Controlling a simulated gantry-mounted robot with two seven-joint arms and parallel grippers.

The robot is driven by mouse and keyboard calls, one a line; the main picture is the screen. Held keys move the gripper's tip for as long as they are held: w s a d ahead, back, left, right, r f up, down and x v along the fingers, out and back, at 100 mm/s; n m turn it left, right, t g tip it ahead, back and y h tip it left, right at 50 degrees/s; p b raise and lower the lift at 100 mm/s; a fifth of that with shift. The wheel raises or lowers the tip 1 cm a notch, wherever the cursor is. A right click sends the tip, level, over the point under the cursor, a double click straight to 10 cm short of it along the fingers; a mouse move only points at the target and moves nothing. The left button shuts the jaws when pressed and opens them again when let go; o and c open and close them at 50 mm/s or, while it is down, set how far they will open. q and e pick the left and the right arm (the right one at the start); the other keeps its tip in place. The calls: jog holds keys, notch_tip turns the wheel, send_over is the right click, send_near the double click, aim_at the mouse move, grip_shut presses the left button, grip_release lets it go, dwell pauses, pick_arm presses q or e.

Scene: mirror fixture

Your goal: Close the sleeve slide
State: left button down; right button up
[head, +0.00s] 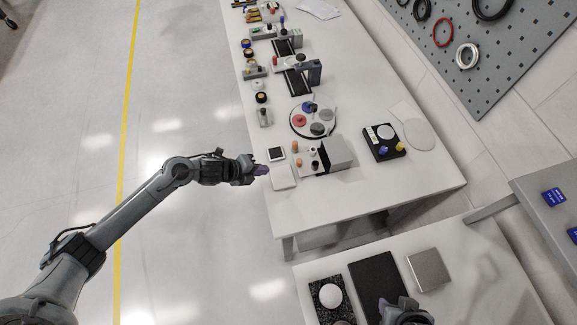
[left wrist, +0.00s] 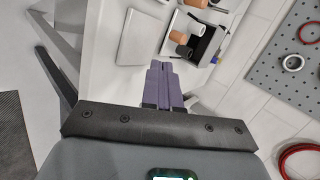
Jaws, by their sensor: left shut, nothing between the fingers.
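The sleeve slide (head: 338,153) is a grey sleeve with a dark opening at its left, on the white table. Its light tray sticks out to the left and bears small orange, white and black pegs. My right gripper (head: 405,312) is cut off at the bottom edge.
A white flat block (head: 283,177) lies right beside my left fingers. A round tray with discs (head: 313,121) and a black block with knobs (head: 384,143) stand nearby. A pegboard (head: 480,50) is at the back right.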

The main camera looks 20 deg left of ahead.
aim_at(297, 164)
pick_arm(q)
jog(key=x, duration=0.8)
jog(key=shift+w+d+f, duration=0.2)
jog(key=shift+d+f, duration=0.05)
jog(key=shift+w+d, duration=1.25)
jog(key=shift+w, duration=0.3)
pick_arm(e)
jog(key=shift+s+a+r, duration=0.1)
jog(key=shift+a+r, duration=0.05)
jog(key=shift+r, duration=0.1)
